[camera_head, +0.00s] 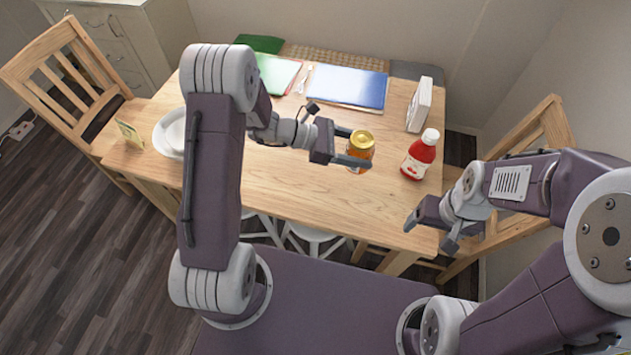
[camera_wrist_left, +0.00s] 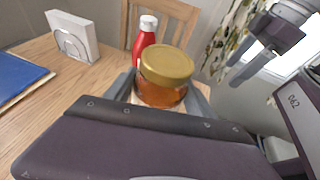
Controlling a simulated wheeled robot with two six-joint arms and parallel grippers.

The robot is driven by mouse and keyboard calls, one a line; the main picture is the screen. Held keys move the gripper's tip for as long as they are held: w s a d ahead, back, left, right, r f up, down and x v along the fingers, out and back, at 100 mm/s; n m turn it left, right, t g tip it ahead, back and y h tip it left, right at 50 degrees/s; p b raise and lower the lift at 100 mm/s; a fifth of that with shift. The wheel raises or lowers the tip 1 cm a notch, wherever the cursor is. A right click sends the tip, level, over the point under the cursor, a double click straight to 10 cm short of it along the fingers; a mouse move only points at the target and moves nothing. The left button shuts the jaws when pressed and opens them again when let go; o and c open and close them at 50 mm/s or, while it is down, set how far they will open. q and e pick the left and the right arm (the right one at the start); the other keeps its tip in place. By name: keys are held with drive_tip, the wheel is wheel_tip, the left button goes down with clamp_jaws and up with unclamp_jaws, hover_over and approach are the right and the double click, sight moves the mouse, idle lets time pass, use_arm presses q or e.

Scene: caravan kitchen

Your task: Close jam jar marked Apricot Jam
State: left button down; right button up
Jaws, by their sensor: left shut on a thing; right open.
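The jam jar (camera_head: 360,151) is a glass jar of amber jam with a gold lid, standing upright near the table's front right. It also shows in the left wrist view (camera_wrist_left: 160,94), with the gold lid (camera_wrist_left: 167,64) on top. I cannot read its label. My left gripper (camera_head: 356,147) is around the jar's sides with a finger on each side, shut on it below the lid. My right gripper (camera_head: 429,233) is open and empty, off the table's front right edge, apart from the jar.
A red bottle with a white cap (camera_head: 420,155) stands right of the jar. Behind it is a white napkin holder (camera_head: 419,105). A blue folder (camera_head: 347,86) lies at the back. A white plate (camera_head: 168,133) is at the left. The table (camera_head: 300,190) is clear in front of the jar.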

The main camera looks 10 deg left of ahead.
use_arm(q)
drive_tip(key=s+a+f, duration=0.3)
drive_tip(key=a+f, duration=0.3)
drive_tip(key=a, duration=0.4)
drive_tip(key=shift+a+f, duration=0.25)
drive_tip(key=shift+f, duration=0.05)
drive_tip(key=shift+f, duration=0.1)
drive_tip(key=shift+w+f+b, duration=0.1)
drive_tip(key=shift+f+b, duration=0.35)
drive_tip(key=shift+f, duration=1.45)
drive_tip(key=shift+f, duration=0.2)
drive_tip(key=shift+c, duration=1.6)
unclamp_jaws()
